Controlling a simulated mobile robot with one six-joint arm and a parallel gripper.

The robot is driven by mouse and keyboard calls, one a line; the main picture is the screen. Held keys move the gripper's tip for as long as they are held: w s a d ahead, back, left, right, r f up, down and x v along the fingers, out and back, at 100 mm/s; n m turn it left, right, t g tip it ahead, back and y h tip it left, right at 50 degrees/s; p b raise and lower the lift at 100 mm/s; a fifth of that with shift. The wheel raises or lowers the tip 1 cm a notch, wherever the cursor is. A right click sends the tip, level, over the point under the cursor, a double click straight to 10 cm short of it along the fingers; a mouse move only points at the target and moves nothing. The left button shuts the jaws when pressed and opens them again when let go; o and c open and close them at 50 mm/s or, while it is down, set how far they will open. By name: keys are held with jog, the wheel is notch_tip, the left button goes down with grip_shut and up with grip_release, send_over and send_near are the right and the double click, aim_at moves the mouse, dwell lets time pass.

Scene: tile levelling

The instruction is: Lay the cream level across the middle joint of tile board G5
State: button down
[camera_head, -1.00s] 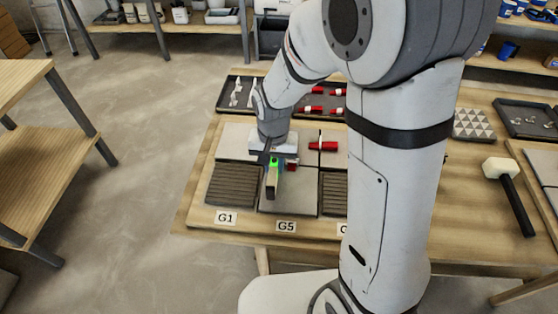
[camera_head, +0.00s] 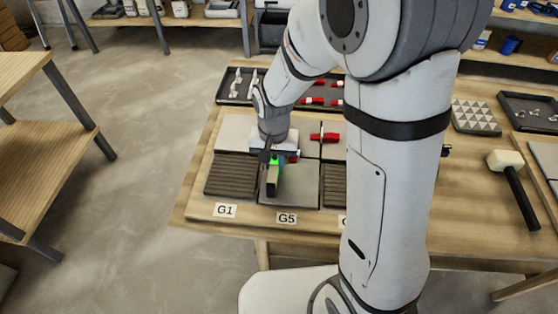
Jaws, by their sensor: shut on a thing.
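My gripper (camera_head: 271,155) is shut on the cream level (camera_head: 272,185), which shows a bright green patch near the jaws. The level points toward the front of the table, over the light grey front tile (camera_head: 303,188) above the G5 label (camera_head: 287,218). I cannot tell whether it touches the tile. The G5 board's middle joint runs left to right behind the front tile and is partly hidden by my gripper and the level. A red piece (camera_head: 293,158) shows just right of the gripper, partly hidden.
A dark ribbed tile (camera_head: 230,175) lies left, above the G1 label (camera_head: 225,211). A red clamp-like piece (camera_head: 325,137) lies behind right. A dark tray (camera_head: 237,88) stands at the back. My arm hides the board's right part. A mallet (camera_head: 510,180) lies far right.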

jog(key=c, duration=1.2)
grip_release()
notch_tip(320, 180, up, 8)
jog(key=shift+f, duration=0.15)
jog(key=s+d+r+n+t+p, duration=0.1)
jog(key=s+d+r+n+t, duration=0.1)
jog(key=s+d+r, duration=0.6)
jog(key=shift+s+d+r+t, duration=0.3)
jog(key=shift+s+d, duration=1.6)
jog(key=shift+d, duration=0.2)
